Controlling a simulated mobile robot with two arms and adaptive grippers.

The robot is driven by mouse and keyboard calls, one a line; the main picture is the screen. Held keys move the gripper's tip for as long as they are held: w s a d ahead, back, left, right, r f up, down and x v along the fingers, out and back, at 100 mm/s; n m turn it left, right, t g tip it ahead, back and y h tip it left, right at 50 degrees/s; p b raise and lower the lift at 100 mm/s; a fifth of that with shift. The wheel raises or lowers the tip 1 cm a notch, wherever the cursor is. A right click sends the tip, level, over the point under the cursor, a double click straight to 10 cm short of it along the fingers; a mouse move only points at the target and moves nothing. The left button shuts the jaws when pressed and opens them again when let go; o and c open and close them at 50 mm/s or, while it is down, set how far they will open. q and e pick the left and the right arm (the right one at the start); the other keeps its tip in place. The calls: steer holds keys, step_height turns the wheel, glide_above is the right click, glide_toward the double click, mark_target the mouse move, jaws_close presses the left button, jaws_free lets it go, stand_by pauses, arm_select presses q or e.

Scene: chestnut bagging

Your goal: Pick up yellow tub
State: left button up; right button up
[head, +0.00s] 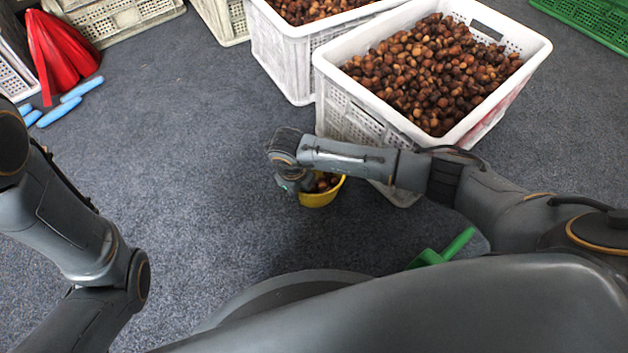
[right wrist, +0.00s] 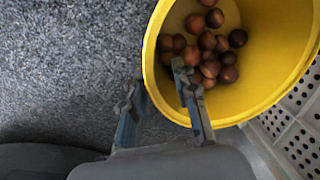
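The yellow tub (head: 322,200) stands on the carpet beside the white crate, with chestnuts in it. My right gripper (head: 298,187) is at its left side, and my forearm hides part of the tub. In the right wrist view the tub (right wrist: 258,92) is close and holds several chestnuts at its bottom. There my right gripper (right wrist: 156,98) straddles the tub's rim, one finger inside and one outside. The fingers are apart, with a visible gap around the wall. My left arm shows at the left of the head view, but its gripper is out of view.
A white crate (head: 365,127) full of chestnuts stands just behind the tub, with another white crate (head: 283,62) next to it. A green scoop (head: 437,252) lies at the lower right. Red (head: 60,55) and blue (head: 60,112) items lie upper left. The middle carpet is clear.

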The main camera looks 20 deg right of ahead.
mark_target(302, 203)
steer(key=f+b, duration=0.4)
steer(key=f, duration=0.1)
steer(key=shift+w+d, duration=0.1)
steer(key=shift+w, duration=0.2)
steer(key=shift+r, duration=0.15)
jaws_close()
